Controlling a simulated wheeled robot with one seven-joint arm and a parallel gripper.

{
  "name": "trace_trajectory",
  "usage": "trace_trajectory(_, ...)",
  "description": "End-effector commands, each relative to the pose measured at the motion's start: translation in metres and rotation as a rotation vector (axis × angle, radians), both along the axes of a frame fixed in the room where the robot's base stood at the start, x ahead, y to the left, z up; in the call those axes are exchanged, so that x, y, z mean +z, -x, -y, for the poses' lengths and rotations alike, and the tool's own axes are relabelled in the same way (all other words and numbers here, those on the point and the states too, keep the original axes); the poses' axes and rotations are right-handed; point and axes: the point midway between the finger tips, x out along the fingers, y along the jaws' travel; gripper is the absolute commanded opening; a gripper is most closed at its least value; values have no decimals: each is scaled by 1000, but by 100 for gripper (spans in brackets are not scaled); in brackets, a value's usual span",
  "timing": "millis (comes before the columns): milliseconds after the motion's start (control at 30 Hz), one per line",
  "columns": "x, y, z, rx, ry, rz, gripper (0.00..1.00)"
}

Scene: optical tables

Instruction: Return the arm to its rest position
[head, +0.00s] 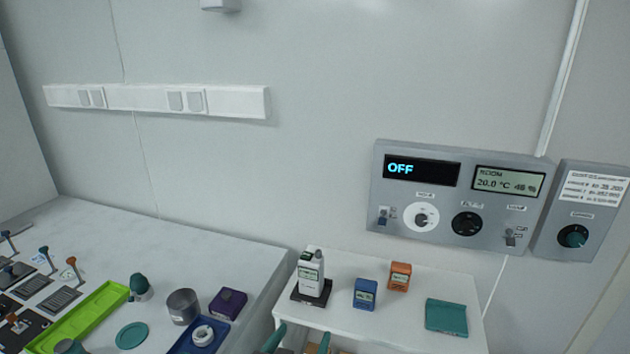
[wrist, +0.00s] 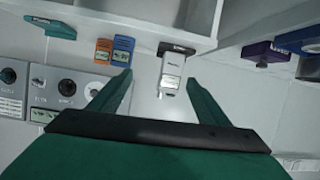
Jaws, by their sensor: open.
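That view is turned over, with the shelf at the top. A white handheld meter (head: 311,272) stands upright in a black base on the shelf. It also shows in the wrist view (wrist: 171,72), beyond the gap between the fingers. The rest of my arm is hidden.
A blue box (head: 366,294), an orange box (head: 399,276) and a teal case (head: 446,317) sit on the shelf. A grey control panel (head: 455,200) reading OFF is on the wall. The table (head: 190,245) at left holds a green tray (head: 83,322), a metal cup (head: 183,306) and a purple box (head: 228,303).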

Motion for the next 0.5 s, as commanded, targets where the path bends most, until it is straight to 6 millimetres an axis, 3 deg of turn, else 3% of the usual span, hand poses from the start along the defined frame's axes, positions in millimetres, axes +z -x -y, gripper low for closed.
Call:
trace_trajectory(267, -49, 23, 7, 74, 55, -5, 70)
trace_trajectory(500, -102, 64, 10, 170, 91, 3, 70)
